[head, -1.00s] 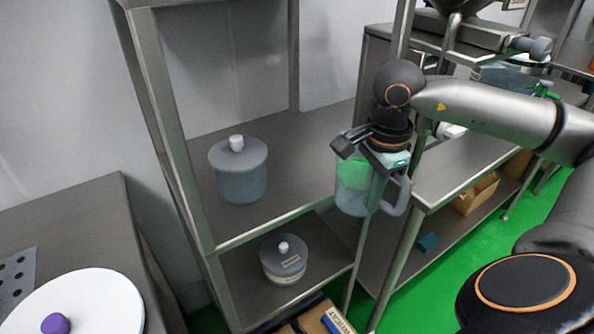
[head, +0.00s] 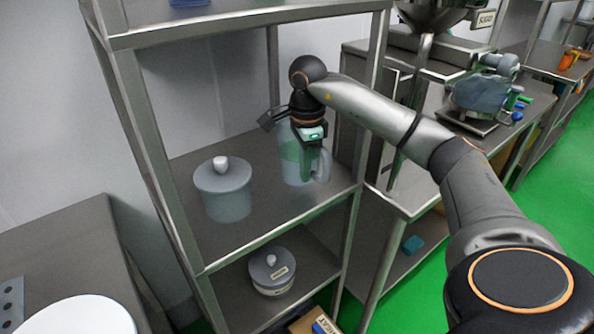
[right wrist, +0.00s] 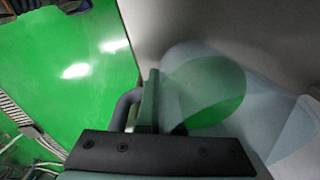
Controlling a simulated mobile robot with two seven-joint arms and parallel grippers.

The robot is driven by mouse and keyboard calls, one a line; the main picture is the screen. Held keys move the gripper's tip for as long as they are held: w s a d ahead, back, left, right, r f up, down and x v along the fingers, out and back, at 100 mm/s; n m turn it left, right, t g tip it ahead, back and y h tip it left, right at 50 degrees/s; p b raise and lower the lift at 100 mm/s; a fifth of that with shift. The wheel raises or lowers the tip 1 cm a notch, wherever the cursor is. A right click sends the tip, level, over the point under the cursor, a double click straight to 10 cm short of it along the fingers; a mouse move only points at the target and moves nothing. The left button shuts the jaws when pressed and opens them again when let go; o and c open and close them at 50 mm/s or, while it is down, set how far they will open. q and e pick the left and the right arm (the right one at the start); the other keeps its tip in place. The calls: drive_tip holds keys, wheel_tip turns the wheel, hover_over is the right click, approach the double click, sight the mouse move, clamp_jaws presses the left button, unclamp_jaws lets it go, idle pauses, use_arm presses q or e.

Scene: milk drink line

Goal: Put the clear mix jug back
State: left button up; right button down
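The clear mix jug (head: 291,160) is see-through, with a green tint inside and a grey handle on its right. It is upright at the middle shelf (head: 252,232) of the metal rack, right of a lidded pot. I cannot tell whether its base touches the shelf. My right gripper (head: 308,150) comes from above and is shut on the jug at its handle side. In the right wrist view the jug's clear wall (right wrist: 270,95) is beside a gripper finger, and the dark handle shows at left. My left gripper is not in view.
The grey lidded pot (head: 224,192) stands left of the jug on the same shelf. A labelled lidded tub (head: 271,272) is on the shelf below. Rack posts (head: 362,130) rise close right of the jug. A side table (head: 405,200) stands further right.

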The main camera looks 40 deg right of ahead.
sight(297, 148)
drive_tip(key=shift+w+d, duration=0.15)
drive_tip(key=shift+w, duration=1.2)
drive_tip(key=shift+f, duration=1.65)
drive_tip(key=shift+f, duration=0.2)
drive_tip(key=c, duration=1.1)
unclamp_jaws()
drive_tip(key=shift+s+r+p, duration=0.15)
drive_tip(key=shift+r+p, duration=0.2)
drive_tip(key=shift+r, duration=3.55)
